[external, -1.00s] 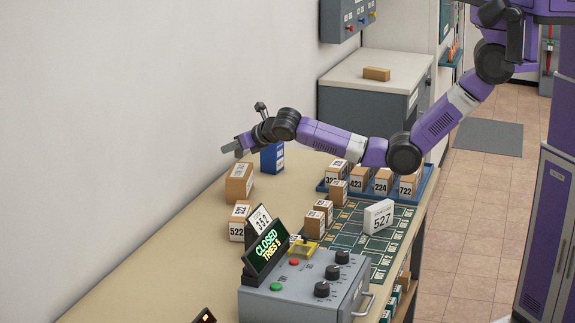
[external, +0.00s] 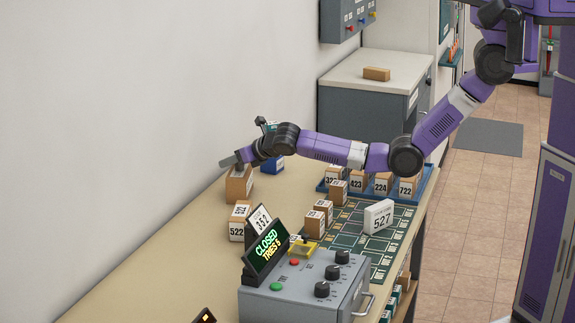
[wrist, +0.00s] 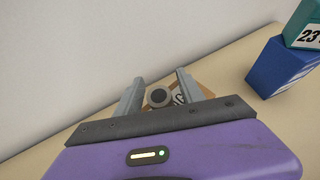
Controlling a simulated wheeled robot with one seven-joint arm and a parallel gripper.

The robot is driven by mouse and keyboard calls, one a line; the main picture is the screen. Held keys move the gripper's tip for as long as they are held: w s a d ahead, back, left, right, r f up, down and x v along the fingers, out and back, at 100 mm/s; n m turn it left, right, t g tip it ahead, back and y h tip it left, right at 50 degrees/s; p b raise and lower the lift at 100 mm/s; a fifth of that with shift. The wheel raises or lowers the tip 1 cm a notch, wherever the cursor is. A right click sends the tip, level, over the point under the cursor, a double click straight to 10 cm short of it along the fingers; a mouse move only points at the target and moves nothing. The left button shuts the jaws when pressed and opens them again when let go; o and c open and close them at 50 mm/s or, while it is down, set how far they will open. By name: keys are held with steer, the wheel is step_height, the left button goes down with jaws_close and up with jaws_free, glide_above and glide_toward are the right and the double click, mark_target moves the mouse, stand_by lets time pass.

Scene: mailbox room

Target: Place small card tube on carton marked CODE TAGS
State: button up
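A small round tube (wrist: 159,97), grey with a dark centre, shows end-on between the fingers in the wrist view. My gripper (wrist: 160,80) is spread, with a gap visible beside the tube, mainly on the right. A brown carton (wrist: 199,91) with a partly covered label lies beyond it; I cannot tell whether the tube touches it. In the external view my gripper (external: 230,161) is low over the tall brown carton (external: 239,188) by the wall. The tube cannot be made out there, and the carton's label is too small to read.
A blue box (wrist: 281,68) with a teal box (wrist: 305,27) on it stands right of my gripper in the wrist view. Cartons marked 522 (external: 237,230) and a control box (external: 300,287) stand nearer. A blue tray (external: 425,187) holds numbered cartons. The table's near left is clear.

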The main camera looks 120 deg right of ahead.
steer(key=shift+a+r, duration=0.1)
steer(key=shift+r, duration=0.1)
steer(key=v, duration=1.1)
steer(key=shift+s+a+r, duration=0.15)
steer(key=shift+a, duration=0.15)
